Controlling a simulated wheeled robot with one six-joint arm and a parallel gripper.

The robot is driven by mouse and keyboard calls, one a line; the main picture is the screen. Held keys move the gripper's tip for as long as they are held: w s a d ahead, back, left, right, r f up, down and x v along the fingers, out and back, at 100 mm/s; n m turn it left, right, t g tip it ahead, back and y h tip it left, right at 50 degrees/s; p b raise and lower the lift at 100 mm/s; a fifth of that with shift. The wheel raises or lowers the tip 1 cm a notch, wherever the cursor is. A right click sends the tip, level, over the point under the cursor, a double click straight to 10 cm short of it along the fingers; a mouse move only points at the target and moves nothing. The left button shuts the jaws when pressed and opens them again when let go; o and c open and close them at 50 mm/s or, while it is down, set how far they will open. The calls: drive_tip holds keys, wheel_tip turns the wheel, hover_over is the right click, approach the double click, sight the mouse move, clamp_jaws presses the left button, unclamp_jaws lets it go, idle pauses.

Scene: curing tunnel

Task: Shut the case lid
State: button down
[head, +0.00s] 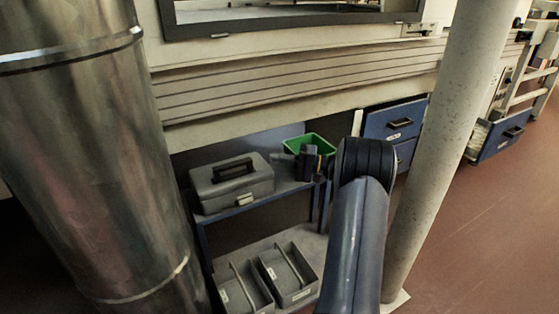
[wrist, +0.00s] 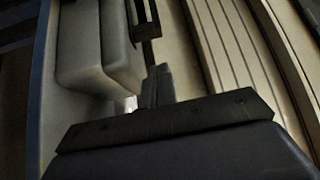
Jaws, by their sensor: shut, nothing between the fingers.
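The case (head: 225,193) is a grey box with a black handle on its lid (head: 252,168). It stands on a blue-framed bench, and a pale latch shows on its front. In the head view the lid lies down on the body; I cannot tell whether it is latched. My gripper (head: 310,163) is to the right of the case, apart from it, partly hidden by my blue arm. In the wrist view my gripper (wrist: 158,82) has its fingers together and empty, with the grey case (wrist: 95,45) ahead to the left.
A green bin (head: 322,142) stands on the bench behind my gripper. Two grey trays (head: 290,297) sit on the lower shelf. A large metal cylinder (head: 95,150) is at the left and a pale post (head: 440,130) at the right. Blue drawers (head: 395,121) are behind.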

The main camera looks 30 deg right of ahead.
idle(0.4)
drive_tip(key=p+v, duration=0.3)
drive_tip(key=v, duration=0.7)
drive_tip(key=shift+s+d, duration=0.2)
drive_tip(key=shift+d, duration=0.1)
drive_tip(key=shift+f, duration=0.1)
drive_tip(key=b+x, duration=0.2)
drive_tip(key=x, duration=0.9)
drive_tip(key=shift+r, duration=0.35)
drive_tip(key=shift+d+f, duration=0.1)
